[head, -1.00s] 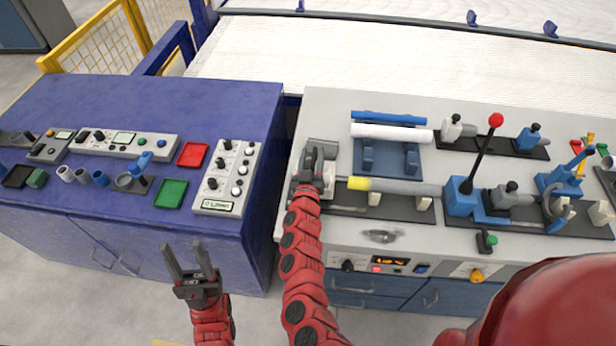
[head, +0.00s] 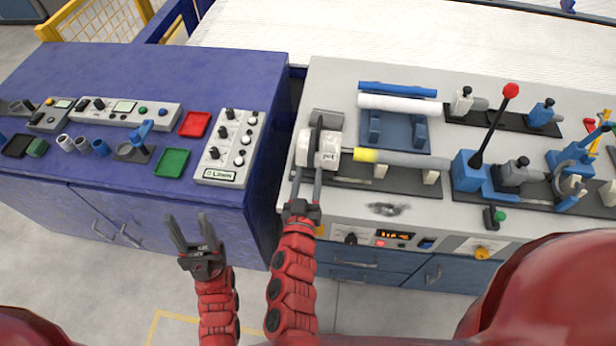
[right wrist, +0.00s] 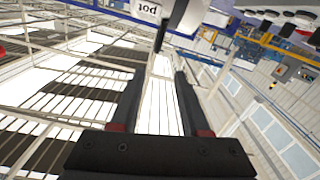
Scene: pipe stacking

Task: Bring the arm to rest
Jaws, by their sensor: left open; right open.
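My left gripper (head: 187,234) is open and empty, over the floor in front of the blue cabinet. My right gripper (head: 308,175) is open at the front edge of the grey bench, its fingers pointing toward a white round part (head: 328,150) lettered "pot". In the right wrist view the two fingers (right wrist: 155,92) are spread with nothing between them, and the white part (right wrist: 168,12) shows beyond them at the top. In the head view the fingertips overlap the lower left of the white part, and I cannot tell whether they touch it.
On the grey bench (head: 345,228) a grey pipe with a yellow end (head: 405,158) lies in line with the white part. A blue rack (head: 392,135) with a white pipe (head: 398,103) and a blue pipe (head: 398,88) stands behind. A red-knobbed lever (head: 493,125) rises at right. The blue cabinet (head: 130,205) carries trays and control boxes.

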